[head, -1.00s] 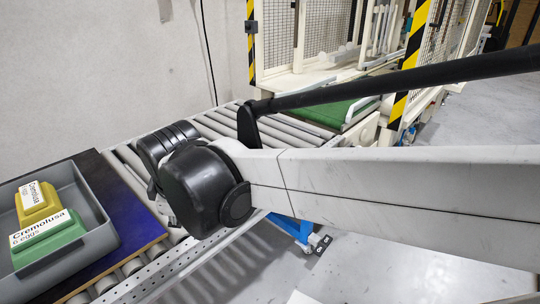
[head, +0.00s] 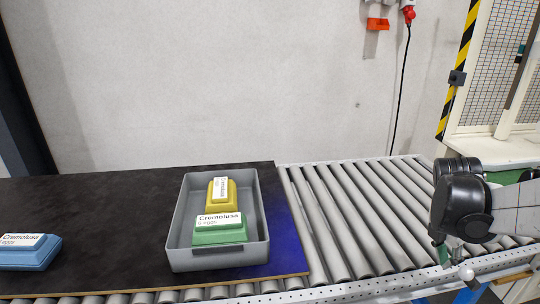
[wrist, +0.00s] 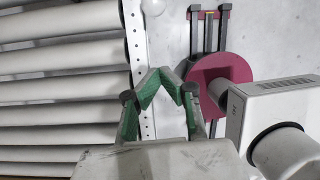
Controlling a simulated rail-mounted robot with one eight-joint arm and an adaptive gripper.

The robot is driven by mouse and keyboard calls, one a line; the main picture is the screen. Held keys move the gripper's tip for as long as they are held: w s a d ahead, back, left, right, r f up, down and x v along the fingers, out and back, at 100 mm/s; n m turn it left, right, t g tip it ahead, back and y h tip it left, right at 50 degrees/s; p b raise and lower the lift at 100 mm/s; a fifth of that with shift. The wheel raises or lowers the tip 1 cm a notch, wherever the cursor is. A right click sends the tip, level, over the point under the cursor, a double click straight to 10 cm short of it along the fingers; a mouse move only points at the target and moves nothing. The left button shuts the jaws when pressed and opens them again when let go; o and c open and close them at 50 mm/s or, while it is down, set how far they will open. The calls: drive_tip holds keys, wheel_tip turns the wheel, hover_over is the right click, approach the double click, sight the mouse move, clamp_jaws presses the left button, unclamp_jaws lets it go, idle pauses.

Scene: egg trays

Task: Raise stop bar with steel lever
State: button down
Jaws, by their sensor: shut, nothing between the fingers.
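My gripper (wrist: 165,75) has green fingers, with the tips together and empty in the wrist view. In the head view it (head: 443,256) is at the right, pointing down beside the conveyor's near side rail (head: 395,283). A pale round knob (head: 467,271) shows close to the gripper there, and a pale ball (wrist: 153,6) shows past the fingertips in the wrist view. It may be the steel lever's end, but I cannot tell; no shaft is clear. I cannot make out the stop bar in either view.
Grey rollers (head: 350,215) run between the dark board (head: 90,215) and the fenced cell (head: 500,90). A grey tray (head: 176,225) on the board holds a yellow carton (head: 213,188) and a green carton (head: 222,236). A blue carton (head: 28,258) lies at the left.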

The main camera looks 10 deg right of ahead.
sight(469, 277)
drive_tip(key=shift+s+d+f, duration=0.3)
drive_tip(key=shift+d+f, duration=0.15)
drive_tip(key=shift+f, duration=0.05)
drive_tip(key=w+b+x, duration=0.1)
drive_tip(key=b+x, duration=0.3)
drive_tip(key=x, duration=0.6)
drive_tip(key=shift+s+d+r, duration=0.2)
drive_tip(key=shift+d+r, duration=0.35)
drive_tip(key=shift+d, duration=0.25)
drive_tip(key=shift+s+d+r, duration=0.2)
drive_tip(key=shift+d+r, duration=0.35)
drive_tip(key=shift+d, duration=0.25)
